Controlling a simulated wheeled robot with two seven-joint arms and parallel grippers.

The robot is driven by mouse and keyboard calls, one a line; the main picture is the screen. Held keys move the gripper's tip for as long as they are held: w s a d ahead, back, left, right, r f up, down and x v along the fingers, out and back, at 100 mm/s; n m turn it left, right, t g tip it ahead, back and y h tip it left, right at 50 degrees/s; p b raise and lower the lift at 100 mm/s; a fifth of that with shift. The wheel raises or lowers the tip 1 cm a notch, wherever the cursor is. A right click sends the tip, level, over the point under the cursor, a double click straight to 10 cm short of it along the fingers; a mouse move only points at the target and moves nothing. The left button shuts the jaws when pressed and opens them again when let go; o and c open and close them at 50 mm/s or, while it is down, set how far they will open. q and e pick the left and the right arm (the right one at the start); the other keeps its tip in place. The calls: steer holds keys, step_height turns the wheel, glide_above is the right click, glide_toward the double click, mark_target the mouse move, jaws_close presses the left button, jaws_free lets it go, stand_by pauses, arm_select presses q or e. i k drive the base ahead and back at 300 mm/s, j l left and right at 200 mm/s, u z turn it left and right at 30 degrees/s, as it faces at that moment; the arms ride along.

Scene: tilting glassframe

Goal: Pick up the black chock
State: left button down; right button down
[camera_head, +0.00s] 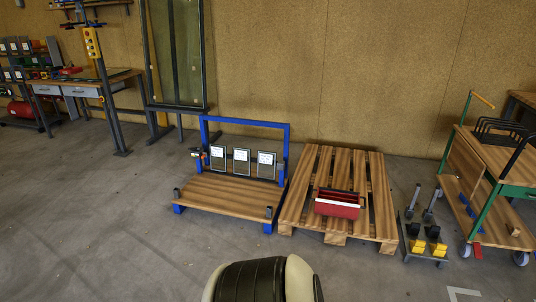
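Two small black blocks, which look like chocks, sit on a low grey stand (425,258) on the floor at the right. One black chock (413,229) is on the left and another black block (432,231) is on the right. They are small, and I cannot tell their exact shape. In front of them on the same stand are two yellow blocks, a left one (418,246) and a right one (438,249). Neither of my grippers shows in the head view.
A wooden pallet (292,212) with a red toolbox (337,204) lies left of the stand. A green-framed wooden cart (484,212) stands close on its right. A blue-framed wooden platform (222,192) is further left. The floor in front is clear.

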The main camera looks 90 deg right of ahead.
mark_target(414, 228)
steer(key=z, duration=4.05)
steer(key=i+l+u, duration=0.2)
steer(key=i, duration=0.35)
steer(key=i+u, duration=0.2)
steer(key=i, duration=0.35)
steer(key=i+l+u, duration=0.2)
steer(key=i, duration=0.3)
steer(key=l, duration=0.1)
